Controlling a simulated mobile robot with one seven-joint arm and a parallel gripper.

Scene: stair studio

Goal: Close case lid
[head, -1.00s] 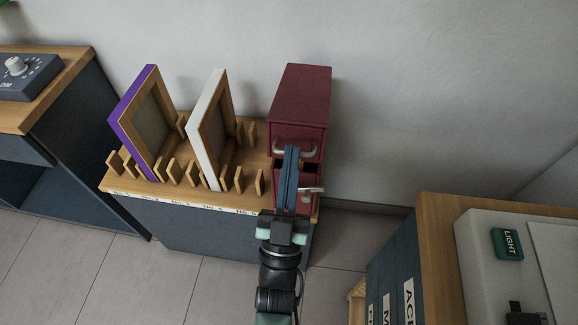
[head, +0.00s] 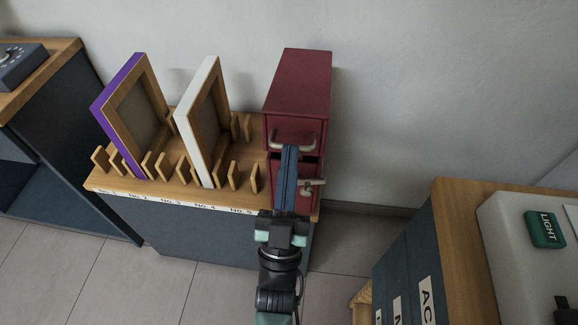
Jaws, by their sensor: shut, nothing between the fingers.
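No open case lid can be made out in the head view. A dark red box (head: 300,82) stands at the right end of the wooden-topped rack, with a metal handle (head: 304,143) on its upper front. A dark gap lies below that part, and a lower front with a second metal fitting (head: 312,186) is under it. My gripper (head: 289,150) has long blue fingers, shut with nothing between them. The fingers stand in front of the box, their tips just below or at the upper handle, hiding part of its front. Contact cannot be told.
A purple frame (head: 117,125) and a white frame (head: 194,125) stand in slots of the rack (head: 180,200). At right is a cabinet (head: 446,225) bearing a pale unit with a green LIGHT label (head: 545,230). A desk (head: 60,62) is at left. Floor shows between.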

